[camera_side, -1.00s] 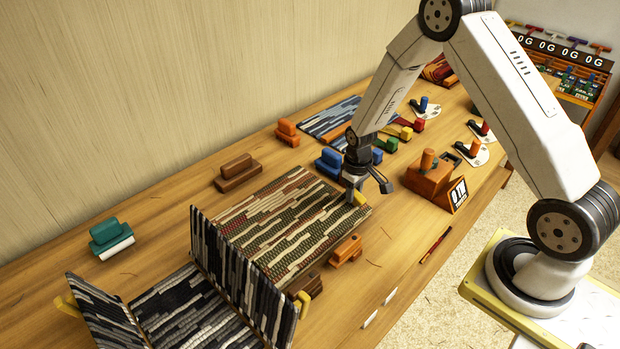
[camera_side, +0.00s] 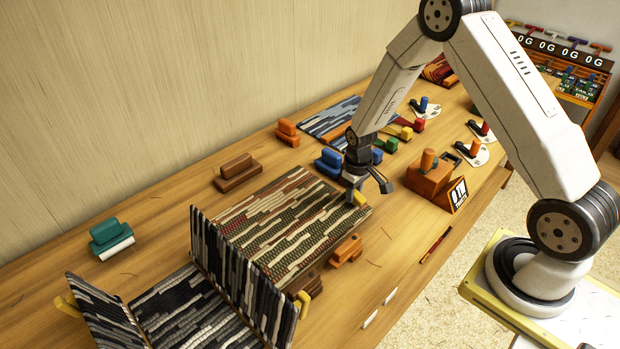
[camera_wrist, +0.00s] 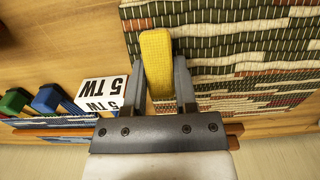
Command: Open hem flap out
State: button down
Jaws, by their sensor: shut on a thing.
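A woven mat (camera_side: 290,222) in tan, green and dark red lies flat on the bench; its weave also fills the upper right of the wrist view (camera_wrist: 240,45). A yellow tab (camera_wrist: 156,60) sits at the mat's edge. My gripper (camera_wrist: 160,85) is shut on this tab, one finger on each side. In the side view my gripper (camera_side: 368,192) is at the mat's right corner, with a little of the yellow showing below it. A dark striped mat (camera_side: 185,308) at the front left has two panels standing up, with yellow tabs at their edges.
A brown block (camera_side: 237,174), an orange block (camera_side: 347,249) and a teal block (camera_side: 111,238) stand around the mats. Blue and green blocks (camera_side: 331,163) and an orange box (camera_side: 430,177) are close to my gripper.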

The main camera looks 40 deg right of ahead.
jog(key=shift+s+r, duration=0.1)
dwell(0.4)
jog(key=shift+s+r+t, duration=0.2)
jog(key=shift+s+t, duration=0.15)
jog(key=shift+t, duration=0.45)
jog(key=shift+c, duration=2)
grip_release()
jog(key=shift+s+r, duration=0.15)
jog(key=shift+r, duration=1.15)
jog(key=shift+s+r, duration=0.2)
jog(key=shift+r, duration=1.05)
jog(key=shift+s+r, duration=0.15)
jog(key=shift+r, duration=1.15)
jog(key=shift+c, duration=0.2)
